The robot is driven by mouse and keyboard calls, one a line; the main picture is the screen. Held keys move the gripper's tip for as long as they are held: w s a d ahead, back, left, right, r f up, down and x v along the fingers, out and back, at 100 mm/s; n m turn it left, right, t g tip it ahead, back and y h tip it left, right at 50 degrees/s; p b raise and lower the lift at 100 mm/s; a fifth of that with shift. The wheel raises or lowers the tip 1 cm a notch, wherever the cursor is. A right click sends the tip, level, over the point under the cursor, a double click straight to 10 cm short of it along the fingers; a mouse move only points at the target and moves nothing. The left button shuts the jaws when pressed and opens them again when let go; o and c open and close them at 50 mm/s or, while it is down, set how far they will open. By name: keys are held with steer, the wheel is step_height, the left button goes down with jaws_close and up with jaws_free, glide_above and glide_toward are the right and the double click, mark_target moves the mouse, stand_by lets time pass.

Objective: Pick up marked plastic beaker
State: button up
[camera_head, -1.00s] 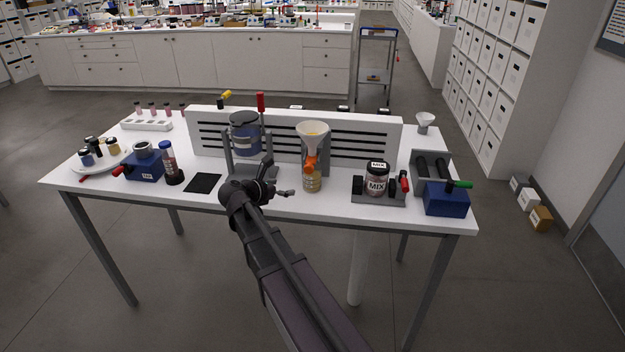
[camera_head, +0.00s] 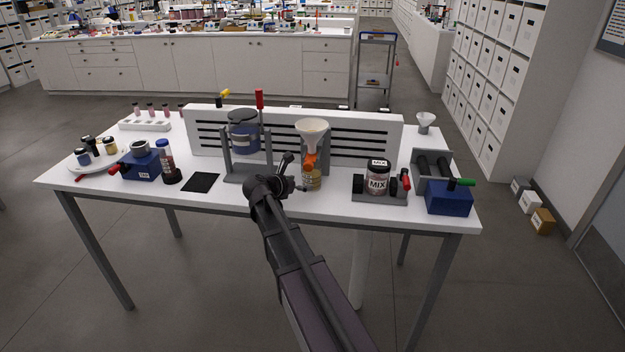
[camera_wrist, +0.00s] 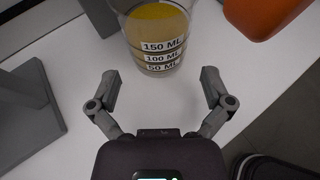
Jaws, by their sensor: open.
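The marked plastic beaker (camera_wrist: 157,36) is clear, holds yellow contents and carries labels for 50, 100 and 150 ML. In the wrist view it stands at the top centre, just beyond my fingertips. In the head view the beaker (camera_head: 312,181) stands on the white table under a funnel with an orange valve. My gripper (camera_wrist: 160,88) is open and empty, its two fingers spread either side of the space in front of the beaker. In the head view my gripper (camera_head: 296,172) is just left of the beaker and partly covers it.
The orange valve (camera_head: 310,160) hangs close above the beaker, below the white funnel (camera_head: 312,130). A grey stand with a blue-banded jar (camera_head: 243,135) is to the left. A roller rack with a MIX jar (camera_head: 377,180) is to the right. The slotted white panel (camera_head: 365,140) stands behind.

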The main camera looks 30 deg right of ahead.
mark_target(305, 181)
steer(key=b+x, duration=0.1)
steer(key=x, duration=0.1)
steer(key=b+x, duration=0.1)
steer(key=x, duration=0.1)
steer(key=shift+a+f, duration=0.1)
steer(key=shift+f, duration=0.15)
steer(key=shift+w+d+f, duration=0.15)
steer(key=shift+w+d, duration=0.1)
steer(key=shift+d, duration=0.3)
steer(key=c, duration=0.9)
steer(key=shift+r, duration=0.2)
